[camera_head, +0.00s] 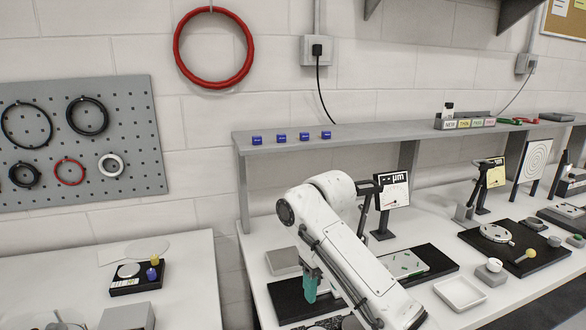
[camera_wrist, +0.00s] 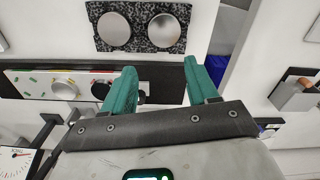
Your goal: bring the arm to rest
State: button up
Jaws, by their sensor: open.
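My gripper (camera_wrist: 160,68) shows in the wrist view with its two teal fingers spread apart and nothing between them. In the head view, my gripper (camera_head: 311,288) points down over the near left part of the bench, partly hidden by my white arm. A speckled plate with two round mirrors (camera_wrist: 141,29) lies beyond the fingertips in the wrist view. Behind the left finger is a dark board with a pale plate (camera_wrist: 30,84) on it. I see no contact between the fingers and these things, but the height above the bench is hard to tell.
A shelf (camera_head: 370,130) with several small blue blocks runs behind the bench. A dial gauge stand (camera_head: 392,190) stands close beside my arm. A white tray (camera_head: 460,292) and a dark board with a round part (camera_head: 495,232) lie to the right. A left table (camera_head: 190,270) stands across a gap.

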jog(key=s+f+y, duration=0.1)
jog(key=s+f, duration=0.1)
jog(key=f, duration=0.1)
jog(key=s+a+f+y, duration=0.1)
jog(key=s+f, duration=0.1)
jog(key=f, duration=0.2)
jog(key=s+f+t, duration=0.1)
jog(key=s+f, duration=0.2)
jog(key=shift+a+f+y, duration=0.4)
jog(key=s+d+f+m+t+h, duration=0.1)
jog(key=s+d+f+m+t, duration=0.15)
jog(key=s+d, duration=0.95)
jog(key=s+d+f+m+t+h, duration=0.2)
jog(key=s+d+f+m, duration=0.2)
jog(key=s+d, duration=0.8)
jog(key=s+a+f+g, duration=0.1)
jog(key=s+f+g, duration=0.3)
jog(key=s, duration=0.8)
notch_tip(320, 180, down, 2)
jog(key=shift+f, duration=0.15)
jog(key=shift+a+g, duration=0.1)
jog(key=shift+g, duration=0.15)
